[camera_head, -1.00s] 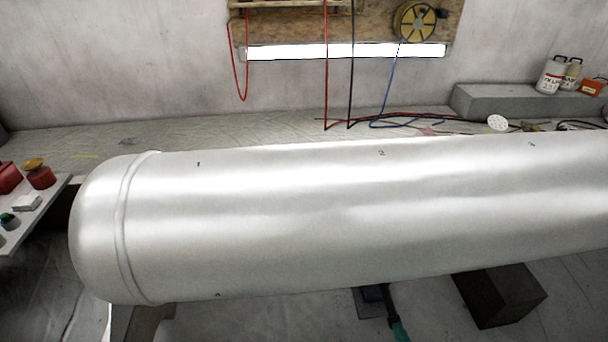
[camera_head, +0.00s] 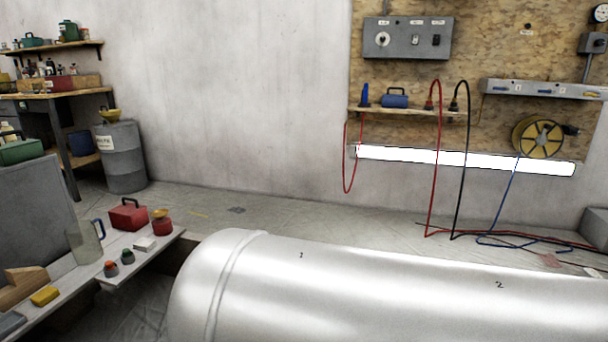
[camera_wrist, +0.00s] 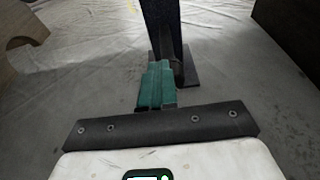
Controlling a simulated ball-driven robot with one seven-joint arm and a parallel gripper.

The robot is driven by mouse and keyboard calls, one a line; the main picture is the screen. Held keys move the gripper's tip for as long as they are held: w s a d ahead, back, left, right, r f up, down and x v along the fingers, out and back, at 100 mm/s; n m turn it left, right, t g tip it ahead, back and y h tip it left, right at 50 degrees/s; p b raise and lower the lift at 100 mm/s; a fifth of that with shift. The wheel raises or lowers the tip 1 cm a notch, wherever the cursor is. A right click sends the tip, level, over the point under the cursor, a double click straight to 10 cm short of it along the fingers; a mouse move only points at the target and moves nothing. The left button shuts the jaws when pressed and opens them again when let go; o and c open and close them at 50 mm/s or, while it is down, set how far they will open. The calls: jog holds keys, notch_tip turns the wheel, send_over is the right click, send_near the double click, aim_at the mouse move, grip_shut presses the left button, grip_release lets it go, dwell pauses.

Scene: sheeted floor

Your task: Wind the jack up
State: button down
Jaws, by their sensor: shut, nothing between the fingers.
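In the wrist view, a dark upright post with a flat base plate (camera_wrist: 188,76) stands on the sheeted floor; it looks like the jack (camera_wrist: 161,25). Its top is out of the frame, and I cannot make out a crank handle. My gripper (camera_wrist: 157,72) has teal fingers, shut and empty. The fingertips are in front of the post's lower part, overlapping it in the picture; I cannot tell if they touch. In the head view, the large silvery tank (camera_head: 300,295) fills the lower part. The jack and my gripper are out of that view.
The head view shows a bench (camera_head: 150,258) with tools at left, a drum (camera_head: 122,160) and a wall panel (camera_head: 408,38).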

jog(key=shift+w+d+r, duration=0.1)
jog(key=shift+w+d, duration=0.3)
jog(key=shift+d, duration=0.1)
jog(key=shift+s+d, duration=0.2)
jog(key=shift+d, duration=0.3)
jog(key=shift+s+d, duration=0.1)
jog(key=shift+d, duration=0.25)
jog(key=shift+r, duration=0.1)
jog(key=s+a+p, duration=0.1)
jog(key=s+a, duration=0.1)
jog(key=s, duration=0.4)
jog(key=shift+r, duration=0.25)
jog(key=shift+a, duration=0.1)
